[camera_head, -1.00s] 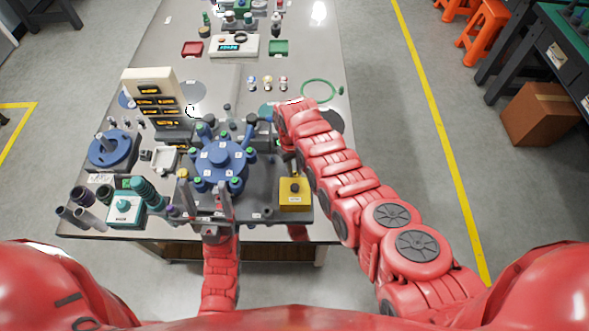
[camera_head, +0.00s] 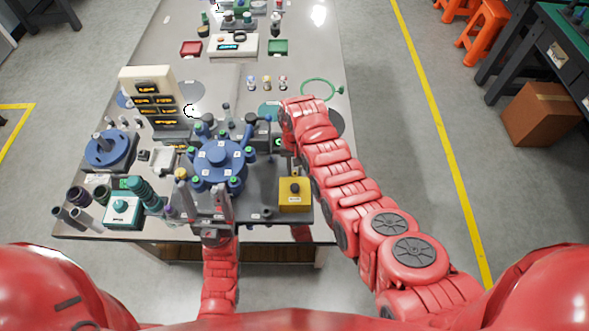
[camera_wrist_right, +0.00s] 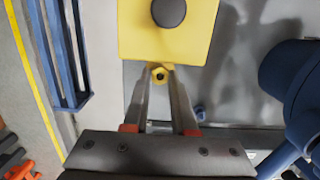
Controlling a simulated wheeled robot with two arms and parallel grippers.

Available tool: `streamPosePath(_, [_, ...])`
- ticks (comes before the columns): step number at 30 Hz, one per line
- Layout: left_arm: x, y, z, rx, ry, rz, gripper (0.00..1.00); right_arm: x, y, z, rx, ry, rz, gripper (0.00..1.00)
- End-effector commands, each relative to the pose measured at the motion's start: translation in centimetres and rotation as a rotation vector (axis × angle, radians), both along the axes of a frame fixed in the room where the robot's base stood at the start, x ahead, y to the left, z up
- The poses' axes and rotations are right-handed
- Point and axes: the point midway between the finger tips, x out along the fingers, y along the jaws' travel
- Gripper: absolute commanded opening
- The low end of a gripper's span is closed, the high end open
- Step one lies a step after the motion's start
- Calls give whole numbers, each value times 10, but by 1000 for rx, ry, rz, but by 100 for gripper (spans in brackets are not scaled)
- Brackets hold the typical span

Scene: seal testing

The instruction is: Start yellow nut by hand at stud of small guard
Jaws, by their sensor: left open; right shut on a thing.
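In the right wrist view a small yellow nut (camera_wrist_right: 160,75) with a dark hole sits between the tips of my right gripper (camera_wrist_right: 161,82), which is shut on it.
A yellow box with a dark button (camera_head: 294,194) stands right of the fixture; it also fills the top of the right wrist view (camera_wrist_right: 192,38). A display stack (camera_head: 150,90), a blue round stand (camera_head: 108,150) and a teal box (camera_head: 122,209) crowd the left. The table's middle beyond is clearer.

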Motion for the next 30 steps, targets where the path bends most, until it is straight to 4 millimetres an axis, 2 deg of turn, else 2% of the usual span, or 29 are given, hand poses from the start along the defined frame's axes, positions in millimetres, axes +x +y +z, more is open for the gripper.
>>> streamPosePath(4, [0, 0, -2, 0, 0, 0, 69, 0, 0, -1, 2, -1, -150, 0])
streamPosePath(13, [0, 0, -2, 0, 0, 0, 69, -1, 0, -1, 1, 1, -179, 0])
streamPosePath(17, [0, 0, -1, 0, 0, 0, 69, -2, -1, -2, 1, 2, -312, 0])
streamPosePath(18, [0, 0, -1, 0, 0, 0, 69, -2, -1, -2, 2, 2, -355, 27])
streamPosePath(23, [0, 0, -1, 0, 0, 0, 69, -1, 0, -2, 1, 1, -346, 56])
streamPosePath(24, [0, 0, -1, 0, 0, 0, 69, -1, -1, -2, 1, 1, -345, 60])
streamPosePath(30, [0, 0, -1, 0, 0, 0, 69, 0, -1, -1, 1, 0, -345, 60])
